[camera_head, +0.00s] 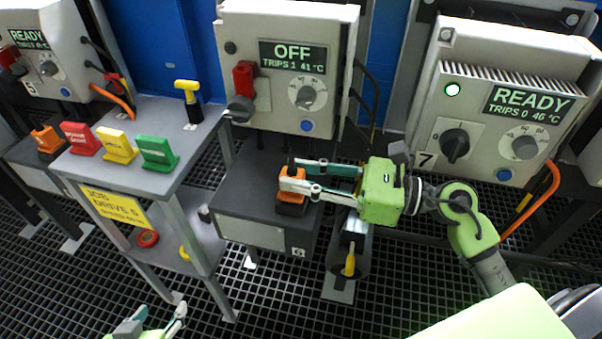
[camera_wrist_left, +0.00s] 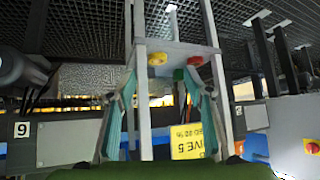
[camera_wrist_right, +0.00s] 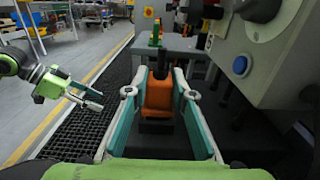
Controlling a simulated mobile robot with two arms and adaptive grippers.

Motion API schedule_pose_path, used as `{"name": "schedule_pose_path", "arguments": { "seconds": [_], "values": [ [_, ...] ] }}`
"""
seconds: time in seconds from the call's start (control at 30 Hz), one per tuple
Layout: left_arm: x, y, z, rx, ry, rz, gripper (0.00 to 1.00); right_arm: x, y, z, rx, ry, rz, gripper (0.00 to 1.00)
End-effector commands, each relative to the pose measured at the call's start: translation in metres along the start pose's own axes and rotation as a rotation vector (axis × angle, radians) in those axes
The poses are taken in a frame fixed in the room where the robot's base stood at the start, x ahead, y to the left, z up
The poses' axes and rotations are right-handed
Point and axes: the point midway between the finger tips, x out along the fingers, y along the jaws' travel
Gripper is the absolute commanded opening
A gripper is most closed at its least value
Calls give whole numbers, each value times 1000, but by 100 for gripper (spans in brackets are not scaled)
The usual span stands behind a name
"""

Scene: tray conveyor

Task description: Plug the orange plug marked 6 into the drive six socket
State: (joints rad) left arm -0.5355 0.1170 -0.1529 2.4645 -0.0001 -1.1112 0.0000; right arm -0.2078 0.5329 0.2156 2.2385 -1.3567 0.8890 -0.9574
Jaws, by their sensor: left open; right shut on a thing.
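The orange plug (camera_head: 291,188) is between the fingers of my right gripper (camera_head: 288,178), which is shut on it. It is over the front of the dark-topped grey box (camera_head: 253,232) with the 6 label (camera_head: 299,252). In the right wrist view the plug (camera_wrist_right: 158,94) stands between both fingers, with black parts above and below. The plug's mark and the socket opening are hidden, so I cannot tell how deep it sits. My left gripper (camera_head: 158,326) is open and empty, low at the front left. Its spread fingers show in the left wrist view (camera_wrist_left: 157,105).
Above the box, a drive panel (camera_head: 292,60) reads OFF with a red switch (camera_head: 244,78). A bench (camera_head: 165,190) with red, yellow and green blocks stands left. Drive 7 (camera_head: 505,105), reading READY, is right, with an orange cable (camera_head: 540,205). Grating floor lies in front.

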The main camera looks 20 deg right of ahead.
Motion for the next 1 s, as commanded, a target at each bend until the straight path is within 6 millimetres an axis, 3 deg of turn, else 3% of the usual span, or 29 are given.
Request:
{"name": "schedule_pose_path", "arguments": {
  "seconds": [1.0],
  "values": [
    [3,4,-24,0,104,8,47,0,0,-4,0,-1,0,0]
  ]
}}
